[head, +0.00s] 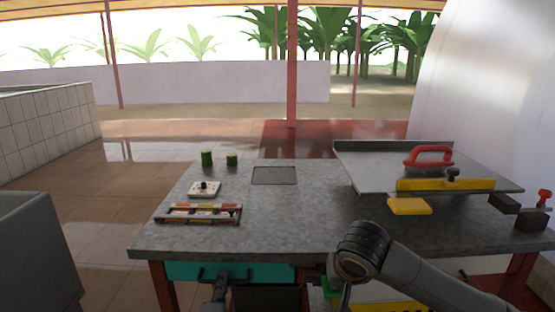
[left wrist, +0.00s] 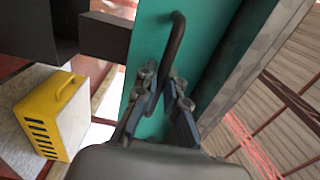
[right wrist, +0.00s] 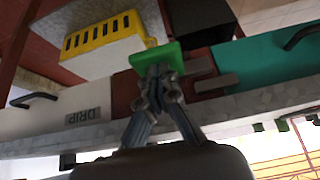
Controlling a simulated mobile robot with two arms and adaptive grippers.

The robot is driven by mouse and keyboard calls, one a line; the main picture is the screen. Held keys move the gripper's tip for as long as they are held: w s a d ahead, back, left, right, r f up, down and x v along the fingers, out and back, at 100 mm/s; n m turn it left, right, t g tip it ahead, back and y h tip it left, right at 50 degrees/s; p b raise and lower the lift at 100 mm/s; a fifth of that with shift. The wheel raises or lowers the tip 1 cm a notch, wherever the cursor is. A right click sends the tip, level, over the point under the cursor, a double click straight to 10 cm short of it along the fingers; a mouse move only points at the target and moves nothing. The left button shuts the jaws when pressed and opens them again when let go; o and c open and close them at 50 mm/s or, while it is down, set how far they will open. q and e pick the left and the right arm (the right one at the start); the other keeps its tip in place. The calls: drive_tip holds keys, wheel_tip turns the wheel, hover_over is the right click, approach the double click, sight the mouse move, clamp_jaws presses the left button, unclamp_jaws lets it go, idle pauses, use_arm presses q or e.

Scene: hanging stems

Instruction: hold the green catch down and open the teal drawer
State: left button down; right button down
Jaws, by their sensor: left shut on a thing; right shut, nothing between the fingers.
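The teal drawer (head: 180,271) is under the front edge of the table, with a dark bar handle (head: 208,274). In the left wrist view my left gripper (left wrist: 163,92) is shut on the handle (left wrist: 177,40), with the teal front (left wrist: 150,45) behind it. I cannot tell whether the drawer stands out from the table. The green catch (right wrist: 150,55) is a flat green tab beside the drawer. My right gripper (right wrist: 158,76) is shut with its fingertips at the catch, seemingly touching it. In the head view my right arm partly hides the catch (head: 331,289).
A white drawer front (right wrist: 45,118) labelled DRIP lies on the catch's other side. The tabletop (head: 290,220) carries a tool tray (head: 198,222), green cylinders and a red-handled tool (head: 430,157).

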use_arm(q)
drive_tip(key=shift+s, duration=0.1)
use_arm(e)
drive_tip(key=shift+f, duration=0.1)
use_arm(q)
drive_tip(key=shift+s+f, duration=0.1)
drive_tip(key=shift+s, duration=2.75)
drive_tip(key=c, duration=1.2)
unclamp_jaws()
drive_tip(key=shift+o, duration=0.2)
drive_tip(key=s+r, duration=0.3)
drive_tip(key=s, duration=0.3)
drive_tip(key=shift+r, duration=0.1)
use_arm(e)
wheel_tip(320, 180, up, 9)
